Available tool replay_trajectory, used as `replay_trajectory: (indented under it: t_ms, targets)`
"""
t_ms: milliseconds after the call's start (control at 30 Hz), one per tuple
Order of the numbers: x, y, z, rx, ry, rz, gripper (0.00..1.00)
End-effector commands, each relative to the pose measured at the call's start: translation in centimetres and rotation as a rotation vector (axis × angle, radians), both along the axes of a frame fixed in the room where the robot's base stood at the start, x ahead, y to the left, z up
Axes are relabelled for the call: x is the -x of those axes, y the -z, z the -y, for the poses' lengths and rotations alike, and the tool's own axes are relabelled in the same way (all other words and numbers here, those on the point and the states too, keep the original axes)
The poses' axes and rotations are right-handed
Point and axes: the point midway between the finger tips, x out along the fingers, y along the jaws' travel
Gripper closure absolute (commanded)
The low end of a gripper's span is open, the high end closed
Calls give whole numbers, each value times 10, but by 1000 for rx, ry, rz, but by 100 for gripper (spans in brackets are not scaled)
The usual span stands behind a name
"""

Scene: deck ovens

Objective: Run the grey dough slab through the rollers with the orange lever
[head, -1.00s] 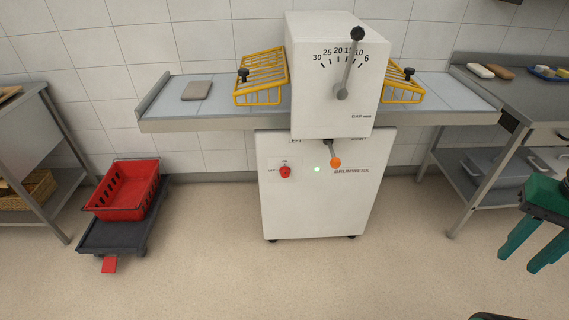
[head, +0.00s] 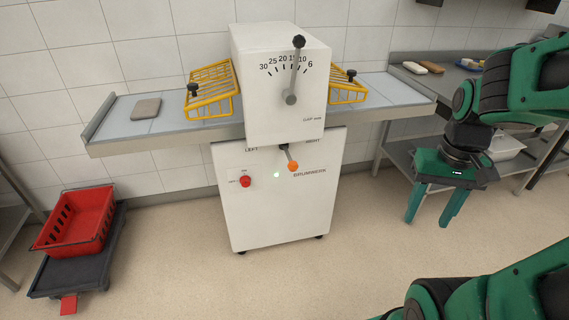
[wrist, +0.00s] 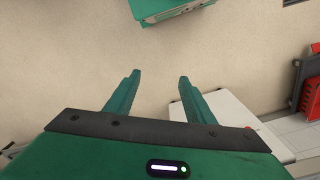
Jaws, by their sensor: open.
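The grey dough slab (head: 146,109) lies flat on the left table of the white roller machine (head: 275,80). The orange lever (head: 292,166) hangs at the front of the machine below its head, its knob leaning right between the LEFT and RIGHT labels. My gripper (head: 430,222) is open and empty, pointing down to the right of the machine, apart from the lever. The wrist view shows the open fingers (wrist: 157,85) over bare floor; the lever and slab are not recognisable there.
Yellow wire guards (head: 209,92) stand either side of the machine head. A red crate (head: 75,220) sits on a dark dolly at left. A steel table (head: 450,85) stands right. Floor in front is clear.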

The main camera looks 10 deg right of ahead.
Motion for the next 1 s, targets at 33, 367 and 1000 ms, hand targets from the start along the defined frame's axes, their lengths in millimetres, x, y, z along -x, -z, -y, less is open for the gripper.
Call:
replay_trajectory:
  t_ms: [33,367,1000]
  targets:
    - [-12,11,0,-7,-23,-9,51]
    - [-93,87,-28,-129,-186,26,51]
    - [-208,209,-153,-654,-191,293,51]
